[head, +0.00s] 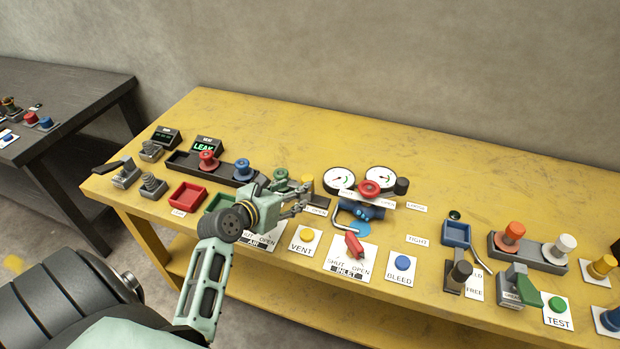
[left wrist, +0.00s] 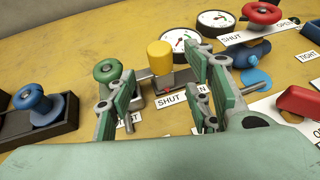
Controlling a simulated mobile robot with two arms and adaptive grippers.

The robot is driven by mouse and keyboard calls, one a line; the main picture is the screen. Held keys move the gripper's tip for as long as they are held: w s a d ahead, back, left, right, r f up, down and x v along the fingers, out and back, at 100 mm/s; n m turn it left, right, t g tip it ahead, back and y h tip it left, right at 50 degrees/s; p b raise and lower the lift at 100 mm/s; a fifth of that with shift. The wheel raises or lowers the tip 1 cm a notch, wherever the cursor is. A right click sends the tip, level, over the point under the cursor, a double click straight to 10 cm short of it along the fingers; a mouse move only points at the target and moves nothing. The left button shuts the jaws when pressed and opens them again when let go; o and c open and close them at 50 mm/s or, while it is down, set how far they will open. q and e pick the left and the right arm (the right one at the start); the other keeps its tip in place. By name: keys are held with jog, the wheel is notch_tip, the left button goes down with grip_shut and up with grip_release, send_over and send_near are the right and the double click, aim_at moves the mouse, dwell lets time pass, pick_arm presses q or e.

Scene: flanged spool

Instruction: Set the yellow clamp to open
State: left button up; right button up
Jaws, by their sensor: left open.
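The yellow clamp (left wrist: 160,56) has an upright yellow cylinder on a dark base, above a white SHUT label (left wrist: 170,99) in the left wrist view. An OPEN label is partly covered by a finger there. The cylinder stands at the SHUT side. In the head view a little of its yellow top (head: 306,181) shows behind my gripper, and the OPEN label (head: 318,211) lies to the right. My left gripper (head: 298,200) is open and empty. In the left wrist view its fingers (left wrist: 165,88) appear on either side of the cylinder, with no visible contact. My right gripper is not in view.
A green spool (left wrist: 112,75) stands left of the clamp, and a blue spool (left wrist: 40,103) sits in a black tray. A blue valve with a red knob (head: 370,187), gauges (head: 339,179) and a red INLET lever (head: 354,245) are to the right. The table's back is clear.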

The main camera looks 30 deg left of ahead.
pick_arm(q)
jog(key=x, duration=0.3)
jog(key=shift+w, duration=0.2)
jog(key=shift+x, duration=1.15)
jog(key=shift+w+f, duration=0.2)
jog(key=shift+w, duration=0.05)
jog(key=shift+r, duration=0.1)
jog(key=c, duration=0.8)
grip_shut()
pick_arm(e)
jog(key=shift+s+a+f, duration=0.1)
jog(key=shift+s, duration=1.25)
